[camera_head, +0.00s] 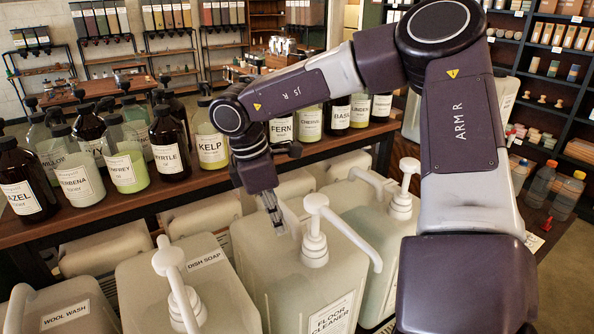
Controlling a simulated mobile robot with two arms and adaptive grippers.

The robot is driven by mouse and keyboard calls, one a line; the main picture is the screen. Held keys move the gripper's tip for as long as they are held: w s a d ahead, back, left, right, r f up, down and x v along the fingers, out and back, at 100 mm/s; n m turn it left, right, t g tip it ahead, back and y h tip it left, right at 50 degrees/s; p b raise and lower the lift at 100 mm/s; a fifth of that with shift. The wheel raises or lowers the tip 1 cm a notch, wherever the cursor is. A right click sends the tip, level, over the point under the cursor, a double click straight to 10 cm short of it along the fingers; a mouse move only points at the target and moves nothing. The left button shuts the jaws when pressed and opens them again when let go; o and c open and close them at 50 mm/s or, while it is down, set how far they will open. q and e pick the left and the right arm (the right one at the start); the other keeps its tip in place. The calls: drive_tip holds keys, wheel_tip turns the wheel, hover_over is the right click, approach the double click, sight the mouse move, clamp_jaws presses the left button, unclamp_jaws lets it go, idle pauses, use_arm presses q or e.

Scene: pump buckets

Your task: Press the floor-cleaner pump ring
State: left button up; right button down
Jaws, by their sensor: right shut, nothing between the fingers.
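The floor-cleaner bucket (290,275) is a large whitish container with a label reading FLOOR CLEANER at its lower front. Its white pump (315,243) stands upright on top, with a spout reaching toward the lower right. My right gripper (277,226) points down just left of the pump head, above the bucket's top. Its fingers are shut and hold nothing. I cannot tell whether the gripper touches the pump or the bucket. No separate ring on the pump can be made out. My left gripper is not in view.
The dish-soap bucket (215,290) with its pump (178,290) stands to the left, and the wool-wash bucket (75,312) further left. Another pump (404,190) rises at the right. Several labelled bottles, including KELP (211,148), line the wooden shelf (150,205) behind.

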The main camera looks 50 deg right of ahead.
drive_tip(key=shift+s+d+r+p, duration=0.15)
drive_tip(key=shift+s+d+p, duration=0.35)
drive_tip(key=shift+d, duration=0.1)
drive_tip(key=shift+s+d+r+p, duration=0.15)
drive_tip(key=shift+s+d+p, duration=0.35)
drive_tip(key=shift+d, duration=0.1)
drive_tip(key=shift+s+d+f, duration=0.1)
drive_tip(key=shift+s+d, duration=0.2)
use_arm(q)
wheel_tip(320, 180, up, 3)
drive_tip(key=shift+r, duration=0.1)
use_arm(e)
drive_tip(key=shift+w, duration=0.1)
